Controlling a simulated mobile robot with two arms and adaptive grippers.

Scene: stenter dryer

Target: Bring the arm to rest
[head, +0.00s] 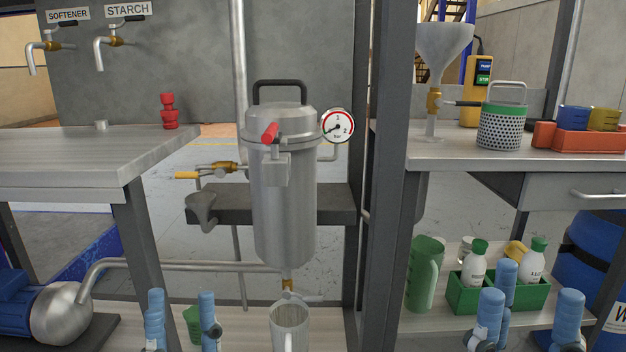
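My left gripper (181,318) shows at the bottom left, its blue fingers upright and spread apart. Nothing is held between them; a green item (193,324) shows behind the gap. My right gripper (527,312) shows at the bottom right, its blue fingers also upright and spread, with nothing between them. It is in front of the lower right shelf and partly covers the green crate (466,298). The palms and most of both arms are below the picture edge.
A steel filter vessel (284,200) with a pressure gauge (337,126) stands in the middle, a metal jug (290,325) below it. A left table (70,160), a dark post (388,200) and a right bench (470,155) surround it. A green jug (424,275) stands near my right gripper.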

